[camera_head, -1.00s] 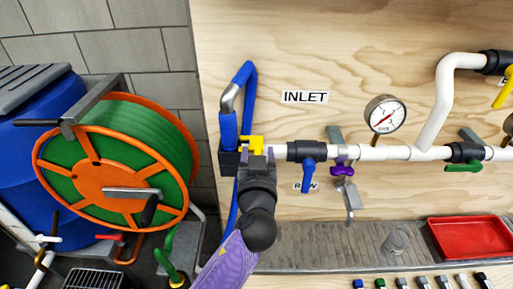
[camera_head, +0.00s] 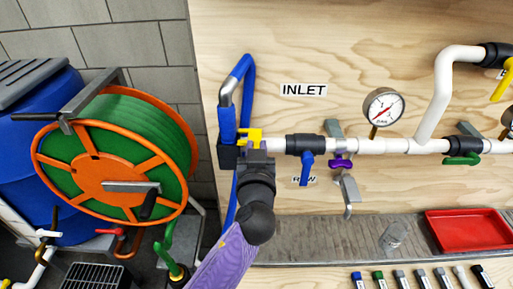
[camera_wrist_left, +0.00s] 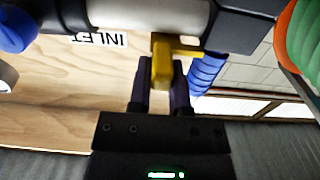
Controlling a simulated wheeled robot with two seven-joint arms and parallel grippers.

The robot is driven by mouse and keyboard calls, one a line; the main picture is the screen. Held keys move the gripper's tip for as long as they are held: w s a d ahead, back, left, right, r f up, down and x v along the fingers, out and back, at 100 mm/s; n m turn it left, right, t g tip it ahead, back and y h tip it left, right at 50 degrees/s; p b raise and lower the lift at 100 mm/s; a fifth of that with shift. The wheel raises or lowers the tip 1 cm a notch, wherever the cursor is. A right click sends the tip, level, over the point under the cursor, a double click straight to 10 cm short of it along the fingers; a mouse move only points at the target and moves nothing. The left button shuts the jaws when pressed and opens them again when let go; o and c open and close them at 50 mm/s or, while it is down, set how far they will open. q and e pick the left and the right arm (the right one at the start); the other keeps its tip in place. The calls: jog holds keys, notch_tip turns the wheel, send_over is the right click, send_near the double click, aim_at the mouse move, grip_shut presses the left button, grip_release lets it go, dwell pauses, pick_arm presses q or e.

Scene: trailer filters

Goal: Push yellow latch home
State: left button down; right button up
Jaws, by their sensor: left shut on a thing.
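The yellow latch (camera_head: 248,135) sits at the left end of the white inlet pipe, next to a black fitting (camera_head: 229,156) under the blue hose. In the left wrist view the latch (camera_wrist_left: 161,62) hangs below the pipe, with its lower part between the two finger pads. My left gripper (camera_head: 254,155) is at the latch, and its jaws (camera_wrist_left: 161,88) are shut on the latch. In the head view the gripper body hides the lower part of the latch. I cannot tell how deep the latch sits in the fitting. My right gripper is not in view.
A blue-handled valve (camera_head: 306,165) is right of the latch, under the INLET label (camera_head: 303,90). A purple knob (camera_head: 340,164) and a gauge (camera_head: 383,107) follow along the pipe. The hose reel (camera_head: 110,170) stands at left. A red tray (camera_head: 468,230) lies on the shelf at right.

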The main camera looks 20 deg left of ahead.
pick_arm(q)
jog(key=shift+a, duration=0.1)
dwell(0.7)
jog(key=shift+s+a, duration=0.15)
jog(key=shift+a, duration=0.35)
jog(key=shift+s+a, duration=0.15)
jog(key=shift+a, duration=0.35)
jog(key=c, duration=0.9)
grip_release()
jog(key=o, duration=0.3)
jog(key=shift+a, duration=0.15)
jog(key=shift+o, duration=0.2)
